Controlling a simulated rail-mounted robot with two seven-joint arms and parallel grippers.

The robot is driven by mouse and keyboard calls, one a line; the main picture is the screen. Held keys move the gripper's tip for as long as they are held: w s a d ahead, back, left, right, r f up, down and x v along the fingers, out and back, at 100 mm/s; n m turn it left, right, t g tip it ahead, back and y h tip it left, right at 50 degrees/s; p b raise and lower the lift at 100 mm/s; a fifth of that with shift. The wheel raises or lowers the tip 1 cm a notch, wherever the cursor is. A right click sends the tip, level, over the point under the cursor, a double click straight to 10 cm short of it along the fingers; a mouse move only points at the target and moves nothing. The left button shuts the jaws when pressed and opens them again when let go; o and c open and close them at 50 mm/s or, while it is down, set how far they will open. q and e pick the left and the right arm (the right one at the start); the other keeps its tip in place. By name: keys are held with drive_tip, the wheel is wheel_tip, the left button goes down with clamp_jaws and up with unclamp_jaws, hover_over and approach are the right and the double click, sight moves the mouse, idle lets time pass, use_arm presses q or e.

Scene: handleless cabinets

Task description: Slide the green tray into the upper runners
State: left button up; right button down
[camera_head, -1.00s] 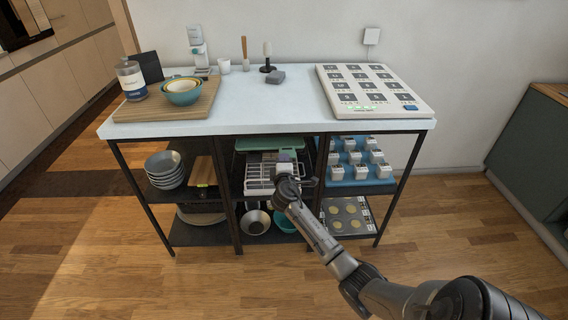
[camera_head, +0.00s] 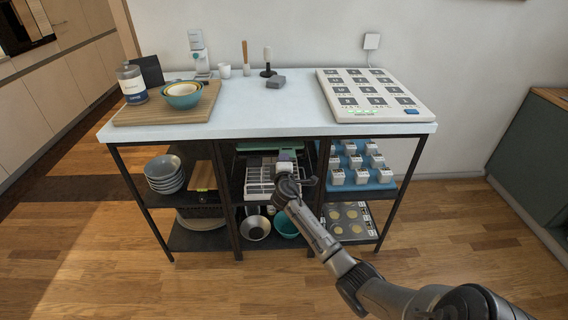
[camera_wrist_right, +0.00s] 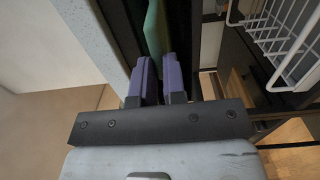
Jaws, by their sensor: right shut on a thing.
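The green tray (camera_head: 256,146) is in the top of the middle bay of the rack, just under the white worktop; only its front strip shows in the head view. My right gripper (camera_head: 286,156) is at the tray's front edge. In the right wrist view, its purple fingers (camera_wrist_right: 159,70) are shut on the edge of the green tray (camera_wrist_right: 154,28). The upper runners cannot be made out clearly. My left gripper is not in view.
A white wire basket (camera_head: 260,183) sits just below the tray; it also shows in the right wrist view (camera_wrist_right: 285,35). Dark posts bound the bay. A blue tray of white cups (camera_head: 358,182) is to the right, stacked bowls (camera_head: 165,175) to the left.

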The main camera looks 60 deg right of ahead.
drive_tip(key=shift+w+d, duration=0.25)
drive_tip(key=shift+d, duration=0.2)
drive_tip(key=c, duration=1.1)
unclamp_jaws()
drive_tip(key=p+v, duration=0.3)
drive_tip(key=v, duration=1)
drive_tip(key=shift+s+a+p, duration=0.25)
drive_tip(key=shift+a+p, duration=0.1)
